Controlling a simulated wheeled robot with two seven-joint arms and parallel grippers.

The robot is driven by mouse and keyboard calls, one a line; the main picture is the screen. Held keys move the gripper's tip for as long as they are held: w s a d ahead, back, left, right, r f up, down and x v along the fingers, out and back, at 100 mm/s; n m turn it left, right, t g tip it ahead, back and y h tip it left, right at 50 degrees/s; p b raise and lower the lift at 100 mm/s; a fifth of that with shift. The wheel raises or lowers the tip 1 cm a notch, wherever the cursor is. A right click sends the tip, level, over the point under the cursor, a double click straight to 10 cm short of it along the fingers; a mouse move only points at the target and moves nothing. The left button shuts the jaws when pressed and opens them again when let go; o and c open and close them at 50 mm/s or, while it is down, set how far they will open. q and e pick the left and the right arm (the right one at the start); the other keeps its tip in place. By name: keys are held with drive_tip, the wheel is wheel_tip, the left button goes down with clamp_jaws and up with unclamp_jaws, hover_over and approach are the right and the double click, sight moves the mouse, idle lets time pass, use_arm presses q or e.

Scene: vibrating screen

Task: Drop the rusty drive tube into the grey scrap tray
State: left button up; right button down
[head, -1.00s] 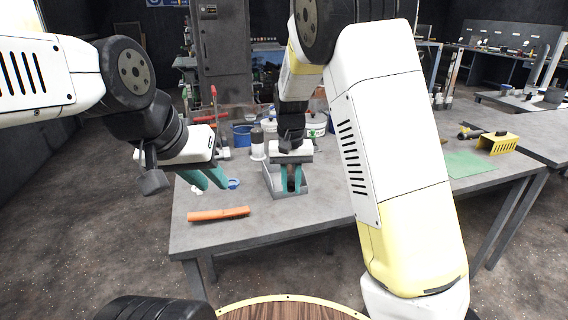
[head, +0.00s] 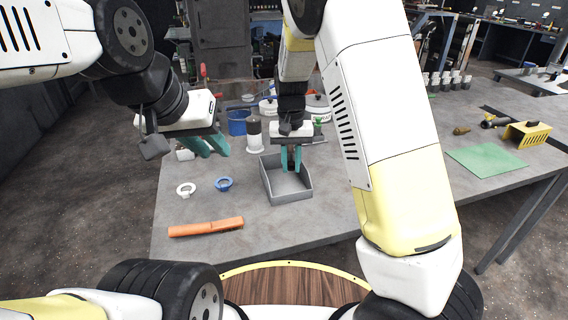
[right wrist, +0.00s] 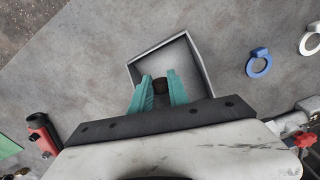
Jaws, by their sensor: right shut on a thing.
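The grey scrap tray (head: 291,197) stands on the table and looks empty where I see its floor. My right gripper (head: 291,160) points down over the back part of the tray. In the right wrist view, its teal fingers (right wrist: 161,91) are shut on the rusty drive tube (right wrist: 160,85), a short brown end of which shows between them. The tray (right wrist: 190,62) lies just beyond the fingertips there. In the head view the tube is mostly hidden by the fingers. My left gripper (head: 209,146) is open and empty, above the table's left part.
A white ring (head: 186,189), a blue ring (head: 224,184) and an orange bar (head: 205,227) lie left of the tray. A blue container (head: 237,122), a white bottle (head: 254,134) and white buckets stand behind. A green mat (head: 486,160) and yellow bracket (head: 527,134) lie right.

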drive_tip(key=shift+f, duration=1.1)
drive_tip(key=c, duration=1.2)
unclamp_jaws()
wheel_tip(320, 180, up, 7)
drive_tip(key=shift+a+r, duration=0.1)
drive_tip(key=shift+r, duration=0.3)
